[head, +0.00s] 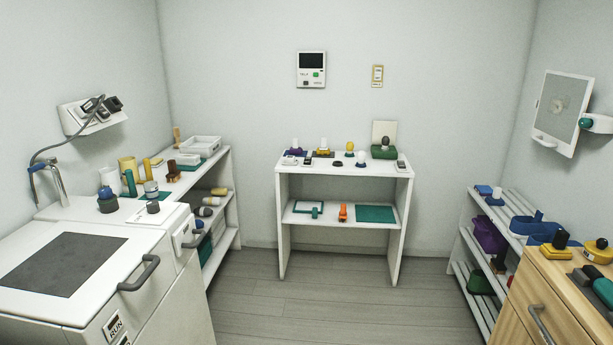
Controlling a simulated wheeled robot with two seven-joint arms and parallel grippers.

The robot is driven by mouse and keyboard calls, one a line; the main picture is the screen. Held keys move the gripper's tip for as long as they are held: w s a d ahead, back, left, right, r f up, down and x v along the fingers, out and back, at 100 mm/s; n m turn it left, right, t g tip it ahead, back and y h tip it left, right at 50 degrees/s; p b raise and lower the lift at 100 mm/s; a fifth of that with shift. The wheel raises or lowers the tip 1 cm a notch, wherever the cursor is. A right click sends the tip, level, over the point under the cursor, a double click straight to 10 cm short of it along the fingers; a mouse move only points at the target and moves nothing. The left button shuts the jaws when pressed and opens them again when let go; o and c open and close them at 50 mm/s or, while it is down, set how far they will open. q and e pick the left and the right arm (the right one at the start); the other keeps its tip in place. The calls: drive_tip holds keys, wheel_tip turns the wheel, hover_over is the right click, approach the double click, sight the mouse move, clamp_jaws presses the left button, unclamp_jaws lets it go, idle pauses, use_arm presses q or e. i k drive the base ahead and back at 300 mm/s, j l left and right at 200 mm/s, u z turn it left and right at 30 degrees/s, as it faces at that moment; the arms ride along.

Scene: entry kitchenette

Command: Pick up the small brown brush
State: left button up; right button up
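I cannot tell for certain which thing is the small brown brush. A small dark brown object with a wider base (173,171) stands on the top of the left white shelf. A thin tan upright piece (177,137) stands behind it near the wall. Another brown object (499,262) sits on the rack at the right, partly hidden by the wooden cabinet. All are too small to make out bristles. Neither of my grippers is in view.
A white counter (150,240) with grey handles stands at the left. A white two-level shelf (283,210) stands against the back wall. A wooden cabinet (545,290) with items on top is at the right. The floor (330,310) between them is clear.

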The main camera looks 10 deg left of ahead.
sight(174, 174)
drive_tip(key=i, duration=1.4)
drive_tip(key=i+l+u, duration=0.1)
drive_tip(key=i+u, duration=0.25)
drive_tip(key=i, duration=0.2)
drive_tip(key=i+l+u, duration=0.35)
drive_tip(key=i, duration=0.15)
drive_tip(key=i+l+u, duration=0.35)
drive_tip(key=i, duration=0.15)
